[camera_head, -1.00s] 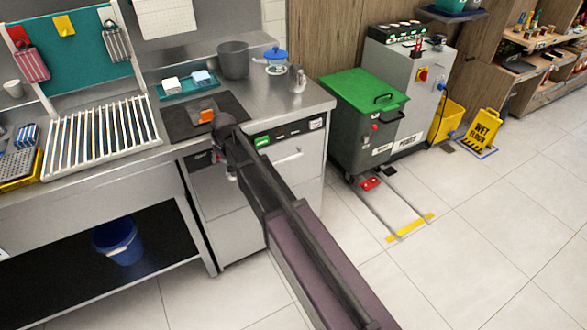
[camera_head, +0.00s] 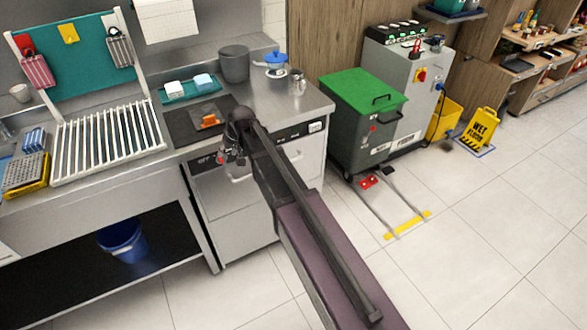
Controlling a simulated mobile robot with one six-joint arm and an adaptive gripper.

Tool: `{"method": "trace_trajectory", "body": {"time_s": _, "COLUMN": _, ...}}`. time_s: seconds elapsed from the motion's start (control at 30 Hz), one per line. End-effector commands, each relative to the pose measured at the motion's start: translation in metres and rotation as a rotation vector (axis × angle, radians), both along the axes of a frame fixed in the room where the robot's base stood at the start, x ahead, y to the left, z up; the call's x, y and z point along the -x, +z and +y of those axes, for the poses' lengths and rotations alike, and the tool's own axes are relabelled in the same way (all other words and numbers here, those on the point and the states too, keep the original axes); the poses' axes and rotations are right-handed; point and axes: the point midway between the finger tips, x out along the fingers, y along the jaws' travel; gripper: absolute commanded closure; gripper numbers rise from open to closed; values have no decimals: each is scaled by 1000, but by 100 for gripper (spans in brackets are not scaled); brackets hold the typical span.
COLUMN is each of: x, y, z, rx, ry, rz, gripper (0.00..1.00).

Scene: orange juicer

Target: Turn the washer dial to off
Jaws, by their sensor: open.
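The washer (camera_head: 230,220) is the grey steel machine under the right part of the counter. Its front control strip runs just below the counter edge, with a white label (camera_head: 316,127) at its right end. Small light lettering (camera_head: 205,160) shows at the strip's left. My gripper (camera_head: 229,158) is at the left part of this strip, pointing down and open. A small red spot (camera_head: 220,158) shows beside its fingers; I cannot tell whether it is part of the dial. The dial is not clearly visible, and contact cannot be told. My arm covers the strip's middle.
An orange object (camera_head: 210,121) lies on a dark mat on the counter above. A grey pot (camera_head: 235,63) and a teal tray (camera_head: 192,94) stand behind. A blue bucket (camera_head: 122,240) is under the left counter. A green-lidded bin (camera_head: 362,92) stands right. The floor in front is clear.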

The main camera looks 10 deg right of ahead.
Motion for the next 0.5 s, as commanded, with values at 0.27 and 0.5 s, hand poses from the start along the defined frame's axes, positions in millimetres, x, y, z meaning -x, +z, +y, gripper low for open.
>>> {"method": "trace_trajectory", "body": {"time_s": 0.27, "x": 9, "y": 28, "z": -9, "rx": 0, "ry": 0, "rz": 0, "gripper": 49}}
{"method": "trace_trajectory", "body": {"time_s": 0.5, "x": 16, "y": 48, "z": -16, "rx": 0, "ry": -1, "rz": 0, "gripper": 49}}
